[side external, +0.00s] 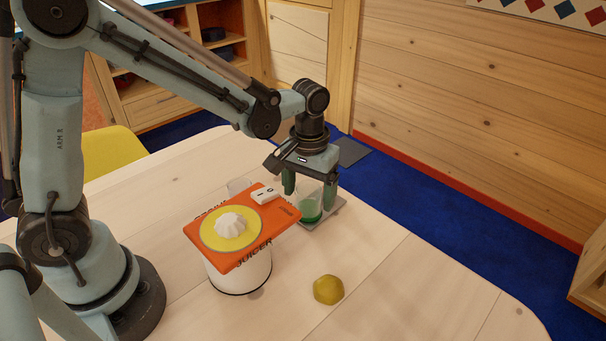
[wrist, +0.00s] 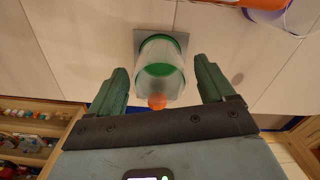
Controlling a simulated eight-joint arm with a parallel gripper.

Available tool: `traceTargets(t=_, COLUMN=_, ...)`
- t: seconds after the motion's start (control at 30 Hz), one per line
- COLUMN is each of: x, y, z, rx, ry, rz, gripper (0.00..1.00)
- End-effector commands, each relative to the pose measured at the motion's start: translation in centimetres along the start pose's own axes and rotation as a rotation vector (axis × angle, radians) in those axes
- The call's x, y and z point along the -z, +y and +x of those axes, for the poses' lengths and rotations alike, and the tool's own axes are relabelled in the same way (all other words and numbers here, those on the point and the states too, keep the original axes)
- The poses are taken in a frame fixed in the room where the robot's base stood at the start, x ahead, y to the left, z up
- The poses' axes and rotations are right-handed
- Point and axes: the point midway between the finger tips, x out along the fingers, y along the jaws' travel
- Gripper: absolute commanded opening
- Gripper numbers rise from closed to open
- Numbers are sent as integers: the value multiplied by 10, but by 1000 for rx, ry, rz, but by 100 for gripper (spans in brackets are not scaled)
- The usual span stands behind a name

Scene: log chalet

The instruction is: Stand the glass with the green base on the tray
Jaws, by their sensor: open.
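The clear glass with the green base (side external: 311,211) stands upright on the small grey tray (side external: 337,208), beyond the juicer. In the wrist view the glass (wrist: 160,62) appears over the tray (wrist: 140,39), whose edges show around it. My gripper (side external: 309,194) points down at the glass, with its green fingers on either side of it. In the wrist view my gripper (wrist: 162,72) is open, and gaps show between both fingers and the glass. Part of the tray is hidden behind the juicer and the fingers.
The juicer (side external: 240,270), with an orange top plate, stands just in front of the glass. Another clear glass (side external: 239,186) is partly hidden behind it. The table's right side (side external: 400,275) is clear. A yellow chair (side external: 112,152) stands behind.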

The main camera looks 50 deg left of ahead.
Motion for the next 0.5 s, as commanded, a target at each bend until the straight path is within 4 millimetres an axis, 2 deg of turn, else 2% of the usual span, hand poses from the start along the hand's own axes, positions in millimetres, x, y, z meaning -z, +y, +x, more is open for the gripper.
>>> traceTargets(t=0.5, x=0, y=0, z=-85, rx=0, ry=0, rz=0, gripper=82)
